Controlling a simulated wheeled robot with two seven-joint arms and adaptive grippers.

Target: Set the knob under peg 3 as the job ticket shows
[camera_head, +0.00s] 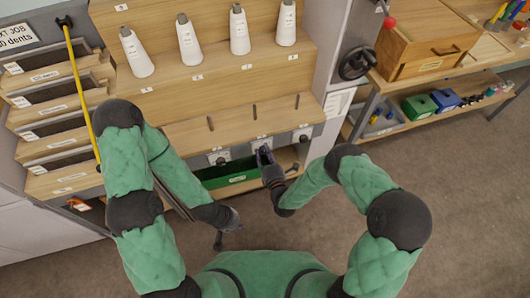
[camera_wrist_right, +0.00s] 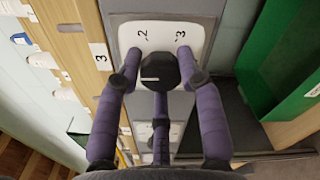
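In the right wrist view, a black knob (camera_wrist_right: 160,72) with a white pointer line sits on a white plate (camera_wrist_right: 161,34) marked 2 and 3. The pointer line is aimed left in that view. A tag reading 3 (camera_wrist_right: 98,56) is on the wood beside it. My right gripper (camera_wrist_right: 159,66) has its purple fingers spread around the knob, tips close beside it; contact cannot be told. In the head view, my right gripper (camera_head: 265,158) is at the middle knob plate (camera_head: 261,143). My left gripper (camera_head: 231,222) hangs low, away from the knobs. The job ticket (camera_head: 16,40) is cut off at the upper left.
Other knobs (camera_head: 219,158) (camera_head: 303,136) flank the middle one, below short dark pegs (camera_head: 254,112). A green bin (camera_head: 226,174) is on the shelf beneath. White cones (camera_head: 136,52) stand on the upper ledge. A side bench (camera_head: 400,88) is at the right. The floor in front is clear.

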